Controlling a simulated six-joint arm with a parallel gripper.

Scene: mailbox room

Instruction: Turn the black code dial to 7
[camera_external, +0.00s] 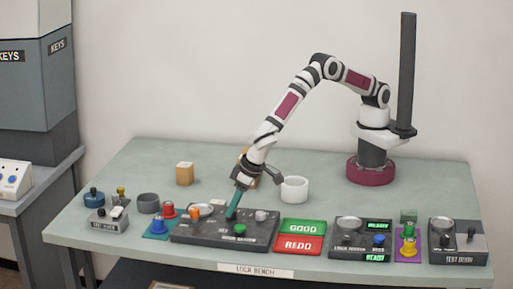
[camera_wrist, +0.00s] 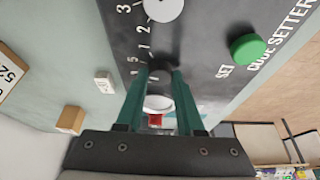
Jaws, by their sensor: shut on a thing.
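The code setter (camera_external: 195,236) is a dark panel near the front of the bench, also filling the middle of the wrist view (camera_wrist: 210,30). My gripper (camera_external: 231,216) reaches down to it with teal fingers. In the wrist view its fingertips (camera_wrist: 160,74) are shut on the sides of the black code dial (camera_wrist: 160,70). Printed numbers, among them 1, 2, 3 and 5, lie beside the dial. The dial's pointer is hidden, so its setting cannot be read. A green SET button (camera_wrist: 248,48) is right of it, also visible outside (camera_external: 239,230).
A pale round knob (camera_wrist: 164,6) is above the dial in the wrist view. Green GOOD (camera_external: 303,227) and red REDO (camera_external: 298,244) pads are right of the panel. A white cup (camera_external: 294,190) stands behind it. Red (camera_external: 168,209) and blue (camera_external: 158,227) knobs are to its left.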

